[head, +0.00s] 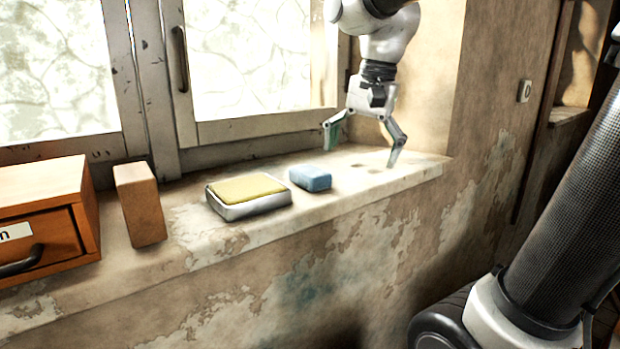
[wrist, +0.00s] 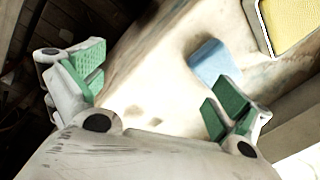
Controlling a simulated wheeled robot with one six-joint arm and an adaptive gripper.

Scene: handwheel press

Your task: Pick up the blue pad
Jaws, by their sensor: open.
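The blue pad (head: 311,178) lies on the window sill, to the right of a metal tray with a yellow sponge. It also shows in the wrist view (wrist: 213,63), beyond the right-hand finger. My gripper (head: 364,142) is open and empty, with green finger pads. It hangs over the sill to the right of the blue pad, its fingers spread wide. In the wrist view my gripper (wrist: 160,90) has bare sill between its fingers, and the blue pad is outside that gap.
The metal tray (head: 250,208) with the yellow sponge (head: 247,188) stands left of the pad. A tan block (head: 140,204) and a wooden drawer box (head: 45,215) stand further left. The window frame (head: 265,128) rises behind the sill, and a side wall (head: 480,110) closes the right.

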